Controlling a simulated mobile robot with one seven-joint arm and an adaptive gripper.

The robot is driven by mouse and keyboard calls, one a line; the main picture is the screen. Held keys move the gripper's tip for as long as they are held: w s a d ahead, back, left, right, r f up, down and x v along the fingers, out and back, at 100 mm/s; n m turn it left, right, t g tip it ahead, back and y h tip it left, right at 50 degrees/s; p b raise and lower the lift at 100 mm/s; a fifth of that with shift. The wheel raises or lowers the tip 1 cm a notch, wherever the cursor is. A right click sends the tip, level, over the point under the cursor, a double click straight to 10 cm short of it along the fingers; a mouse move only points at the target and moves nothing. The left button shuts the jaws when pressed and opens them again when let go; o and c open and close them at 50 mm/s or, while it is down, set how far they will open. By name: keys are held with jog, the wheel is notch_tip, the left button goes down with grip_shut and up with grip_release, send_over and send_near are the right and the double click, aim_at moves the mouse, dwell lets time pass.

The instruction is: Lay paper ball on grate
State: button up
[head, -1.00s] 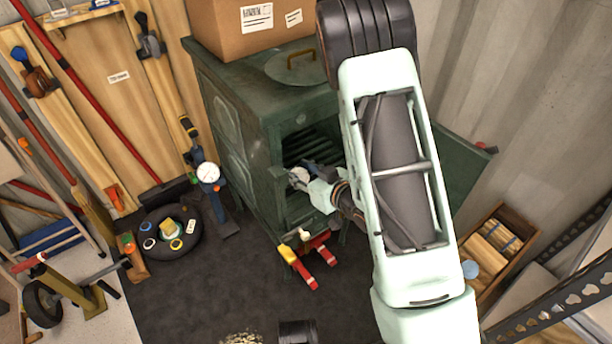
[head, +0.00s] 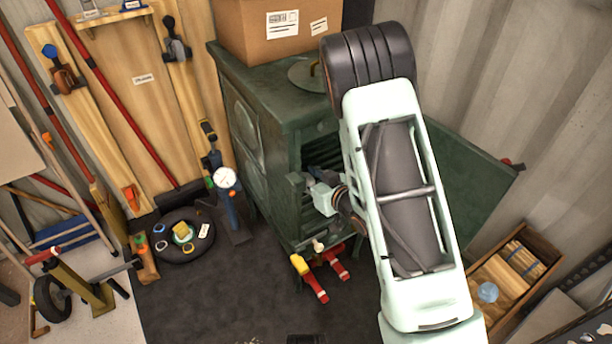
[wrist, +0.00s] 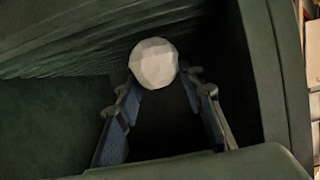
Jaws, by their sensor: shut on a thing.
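The paper ball (wrist: 154,62), pale and faceted, sits between the fingertips of my gripper (wrist: 160,84) in the wrist view. My gripper is shut on it, with one blue-padded finger on each side. In the head view my gripper (head: 322,196) reaches into the open front of the green stove (head: 262,150), and the ball cannot be made out there. Dark parallel bars of the grate (wrist: 95,42) show behind and left of the ball in the wrist view. Whether the ball touches the bars cannot be told.
The stove door (head: 468,175) stands open on the right. A cardboard box (head: 275,28) sits on top of the stove. Red-handled tools (head: 316,284) lie on the floor in front. A wooden crate (head: 515,262) stands at the right.

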jog(key=o, duration=0.9)
